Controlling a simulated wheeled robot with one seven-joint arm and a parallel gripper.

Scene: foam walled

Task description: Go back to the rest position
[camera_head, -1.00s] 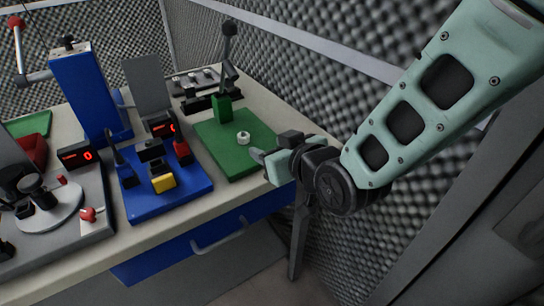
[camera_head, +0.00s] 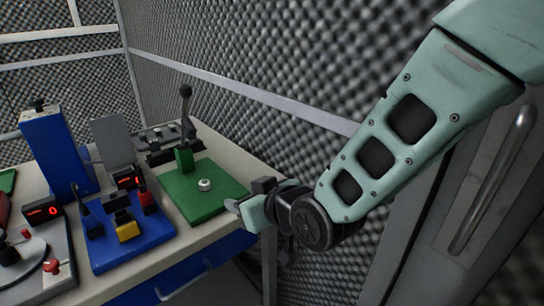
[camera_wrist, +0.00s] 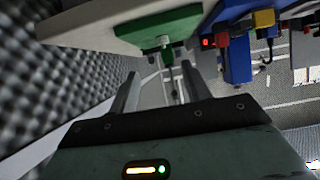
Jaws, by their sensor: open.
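My gripper (camera_wrist: 160,88) shows in the wrist view with its two grey fingers spread apart and nothing between them. In the head view my gripper (camera_head: 236,205) is beside the right end of the workbench, close to the green base plate (camera_head: 212,207). A white ring-like piece (camera_head: 204,185) lies on that plate, apart from the gripper. In the wrist view the green plate (camera_wrist: 165,30) is ahead of the fingers, near the top.
The workbench (camera_head: 120,285) carries a blue fixture (camera_head: 120,250) with a yellow block, a tall blue box (camera_head: 52,150) and red displays. Foam walls (camera_head: 240,60) stand behind and at right. A door with a handle (camera_head: 492,180) is on the far right.

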